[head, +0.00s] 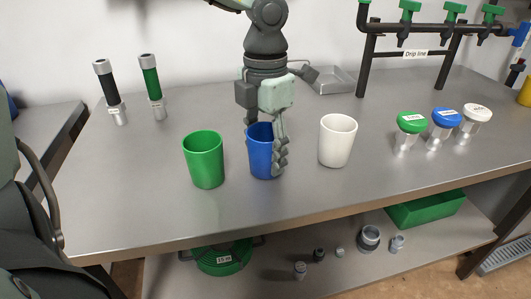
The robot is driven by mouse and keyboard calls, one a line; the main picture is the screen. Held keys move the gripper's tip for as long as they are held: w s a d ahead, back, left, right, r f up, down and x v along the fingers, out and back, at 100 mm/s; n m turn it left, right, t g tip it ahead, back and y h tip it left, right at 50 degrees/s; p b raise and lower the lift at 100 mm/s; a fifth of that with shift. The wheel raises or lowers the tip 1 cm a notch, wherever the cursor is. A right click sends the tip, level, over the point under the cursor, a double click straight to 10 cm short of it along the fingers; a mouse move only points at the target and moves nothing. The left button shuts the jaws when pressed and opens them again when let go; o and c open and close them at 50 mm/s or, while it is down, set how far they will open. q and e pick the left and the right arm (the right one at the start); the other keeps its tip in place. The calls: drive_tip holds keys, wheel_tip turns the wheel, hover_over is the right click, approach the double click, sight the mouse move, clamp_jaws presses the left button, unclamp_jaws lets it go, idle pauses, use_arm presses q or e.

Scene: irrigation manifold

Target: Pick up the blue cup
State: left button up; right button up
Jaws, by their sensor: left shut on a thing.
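The blue cup (261,158) stands upright on the grey metal bench (140,200), between a green cup (205,162) and a white cup (337,142). My left gripper (266,150) comes down over the blue cup from above. It is shut on the cup, with one jointed finger along the cup's right front side. The other finger is mostly hidden by the cup and the gripper body. The cup's base appears to be at bench level. My right gripper is not in view.
Two cylinders, one black (108,92) and one green (151,86), stand back left. The front middle bench is clear.

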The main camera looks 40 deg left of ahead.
use_arm(q)
drive_tip(key=shift+r, duration=0.1)
wheel_tip(320, 180, up, 22)
drive_tip(key=p, duration=0.4)
drive_tip(key=shift+f, duration=0.2)
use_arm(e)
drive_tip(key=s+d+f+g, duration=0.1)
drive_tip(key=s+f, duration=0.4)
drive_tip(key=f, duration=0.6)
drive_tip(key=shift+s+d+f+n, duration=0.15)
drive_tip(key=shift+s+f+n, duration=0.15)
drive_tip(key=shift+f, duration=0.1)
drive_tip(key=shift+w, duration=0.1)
use_arm(q)
wheel_tip(320, 180, down, 21)
drive_tip(key=b, duration=0.4)
drive_tip(key=shift+r, duration=0.2)
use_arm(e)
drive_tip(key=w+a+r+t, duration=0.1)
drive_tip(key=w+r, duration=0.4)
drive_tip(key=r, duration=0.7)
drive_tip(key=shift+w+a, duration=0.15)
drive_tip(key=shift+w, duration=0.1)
